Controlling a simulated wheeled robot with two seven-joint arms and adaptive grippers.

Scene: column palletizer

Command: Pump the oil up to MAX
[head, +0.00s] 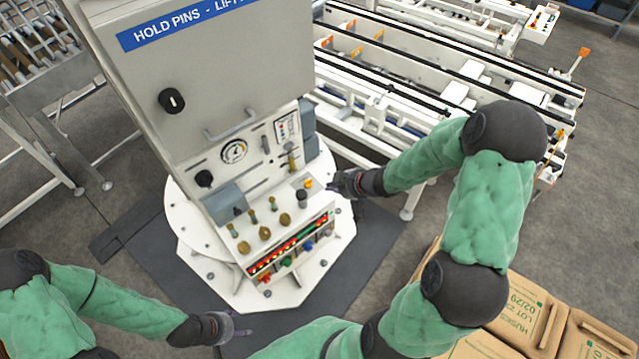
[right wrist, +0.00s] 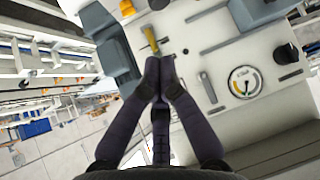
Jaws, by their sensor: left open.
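The control stand (head: 215,75) has a round dial gauge (head: 234,151), a narrow upright slot-like fitting (head: 265,145) and a small yellow-brass handle (head: 292,161). The dial also shows in the right wrist view (right wrist: 244,82). Any MAX mark is too small to read. My right gripper (head: 335,183) is at the stand's right side; in the right wrist view its fingertips (right wrist: 160,62) are together, just short of the yellow handle (right wrist: 150,39). I see nothing between them. My left gripper (head: 236,327) is open and empty, low in front of the stand's base.
A sloping panel with brass knobs (head: 265,233) and a row of red lights (head: 272,262) juts out below the handle. Cartons (head: 520,310) lie at the lower right. White conveyors (head: 450,95) stand behind. A dark floor mat (head: 150,255) surrounds the stand.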

